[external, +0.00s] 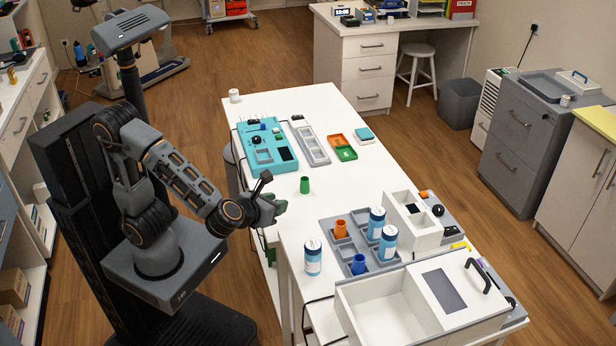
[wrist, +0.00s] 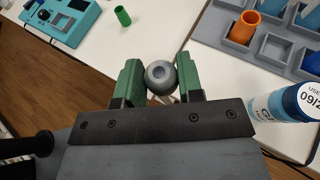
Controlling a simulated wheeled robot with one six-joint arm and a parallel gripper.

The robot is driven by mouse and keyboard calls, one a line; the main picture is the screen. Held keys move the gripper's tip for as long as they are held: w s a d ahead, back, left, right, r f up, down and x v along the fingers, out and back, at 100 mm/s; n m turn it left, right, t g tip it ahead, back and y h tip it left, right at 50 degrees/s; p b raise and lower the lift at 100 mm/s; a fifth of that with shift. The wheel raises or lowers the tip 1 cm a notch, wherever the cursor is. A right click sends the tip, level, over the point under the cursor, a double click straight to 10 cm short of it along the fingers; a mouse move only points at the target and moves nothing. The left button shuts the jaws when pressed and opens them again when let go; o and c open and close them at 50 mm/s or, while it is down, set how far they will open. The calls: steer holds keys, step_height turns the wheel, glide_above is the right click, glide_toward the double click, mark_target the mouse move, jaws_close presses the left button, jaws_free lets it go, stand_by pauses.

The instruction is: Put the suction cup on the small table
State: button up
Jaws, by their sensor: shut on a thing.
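My gripper (wrist: 160,76) has green fingers and is shut on a round grey piece (wrist: 161,74), which looks like the suction cup, with a darker dimple on its top. In the external view my gripper (external: 273,207) is by the left edge of the long white table (external: 330,190), above the table's level; the held piece cannot be made out there. A smaller white table (external: 291,262) adjoins the long one at the near right and carries trays; I cannot tell for certain that it is the small table. In the wrist view a seam between white tops shows beyond the fingers.
A green cup (external: 305,185) stands on the long table near my gripper. A grey sectioned tray (external: 330,236) holds orange and blue cups and blue-white bottles; one bottle (external: 313,257) stands at its left. A white bin (external: 385,315) is nearer. The teal unit (external: 252,168) is farther back.

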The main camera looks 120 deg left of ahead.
steer(key=b, duration=0.1)
glide_above(300, 239)
step_height(300, 239, down, 6)
steer(key=shift+s+d+f, duration=0.1)
steer(key=shift+f, duration=0.05)
steer(key=shift+f+b, duration=0.3)
steer(key=shift+f, duration=1.3)
